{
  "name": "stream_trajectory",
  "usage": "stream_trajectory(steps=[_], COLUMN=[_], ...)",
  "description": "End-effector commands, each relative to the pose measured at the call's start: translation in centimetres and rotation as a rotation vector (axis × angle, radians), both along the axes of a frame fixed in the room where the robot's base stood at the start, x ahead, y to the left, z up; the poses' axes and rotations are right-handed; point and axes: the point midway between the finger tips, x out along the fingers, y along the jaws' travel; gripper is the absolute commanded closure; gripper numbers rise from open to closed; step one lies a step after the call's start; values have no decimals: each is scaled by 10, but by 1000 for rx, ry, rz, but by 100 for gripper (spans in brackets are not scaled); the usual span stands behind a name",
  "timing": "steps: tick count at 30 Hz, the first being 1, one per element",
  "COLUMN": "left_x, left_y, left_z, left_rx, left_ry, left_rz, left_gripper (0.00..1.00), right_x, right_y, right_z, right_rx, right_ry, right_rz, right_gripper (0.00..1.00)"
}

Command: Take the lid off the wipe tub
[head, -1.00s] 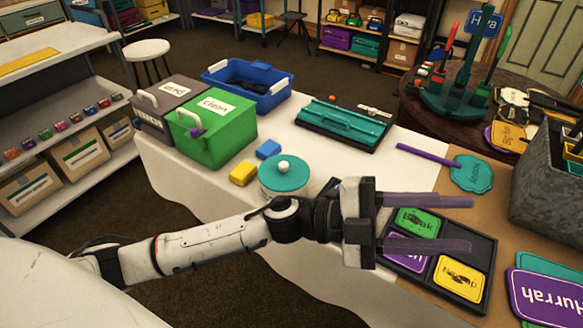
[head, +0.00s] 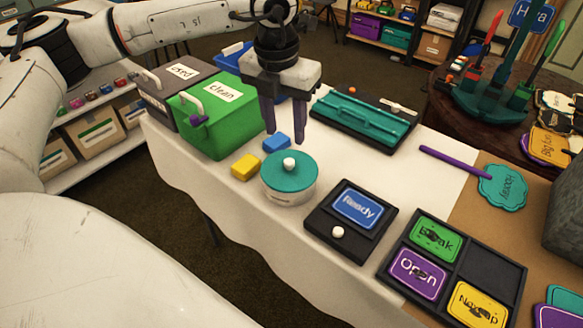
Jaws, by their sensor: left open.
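The wipe tub (head: 289,196) is a round white tub near the front edge of the white table. Its teal lid (head: 275,179) is on it, with a white knob (head: 289,164) on top. My left gripper (head: 285,138) points down with its two purple fingers apart. It is empty and just above and behind the tub, apart from the knob as far as I can see. My right gripper is not in view.
A yellow block (head: 246,166) and a blue block (head: 277,144) lie beside the tub. The green "Clean" box (head: 225,120) stands left. A black stand with a blue "Ready" card (head: 357,208) and a black card tray (head: 486,270) are right. A teal case (head: 355,122) lies behind.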

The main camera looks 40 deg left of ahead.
Motion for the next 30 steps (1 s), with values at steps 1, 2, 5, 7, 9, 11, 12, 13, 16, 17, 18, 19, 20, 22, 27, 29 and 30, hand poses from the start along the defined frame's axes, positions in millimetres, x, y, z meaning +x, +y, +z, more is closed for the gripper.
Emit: stream_trajectory(steps=[1, 2, 5, 7, 9, 11, 12, 13, 16, 17, 18, 19, 20, 22, 27, 29, 30], left_x=[0, 1, 2, 3, 3, 3, 3, 3, 4, 5, 6, 6, 6, 7, 7, 7, 7], left_y=[0, 0, -1, -1, -1, -2, -2, -3, -4, -4, -4, -4, -4, -4, -4, -4, -4], left_z=[-9, -14, -26, -30, -35, -41, -46, -51, -67, -72, -76, -79, -81, -84, -84, -84, -84], left_rx=[0, -1, -2, -3, -4, -3, -4, -3, -4, -3, -4, -5, -4, -5, -6, -6, -6], left_ry=[5, 4, 3, 2, 2, 4, 3, 5, 3, 4, 3, 2, 3, 1, 0, 0, 0], left_rz=[-1, -1, -2, -3, -3, -4, -4, -5, -4, -3, -3, -4, -3, -4, -4, -4, -4], left_gripper=[59, 59, 59, 59, 59, 59, 59, 59, 59, 59, 59, 59, 59, 59, 59, 62, 69], right_x=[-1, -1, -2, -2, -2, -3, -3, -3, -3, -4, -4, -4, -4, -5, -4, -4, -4], right_y=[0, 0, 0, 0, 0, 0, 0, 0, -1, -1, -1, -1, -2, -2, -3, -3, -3], right_z=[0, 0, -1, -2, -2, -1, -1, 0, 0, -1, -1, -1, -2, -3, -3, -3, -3], right_rx=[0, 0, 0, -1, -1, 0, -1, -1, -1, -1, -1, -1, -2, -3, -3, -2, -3], right_ry=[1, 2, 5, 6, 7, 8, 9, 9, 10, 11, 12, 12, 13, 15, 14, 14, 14], right_rz=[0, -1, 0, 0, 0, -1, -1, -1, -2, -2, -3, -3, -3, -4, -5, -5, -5], right_gripper=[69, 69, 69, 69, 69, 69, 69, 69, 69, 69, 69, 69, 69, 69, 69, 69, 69])
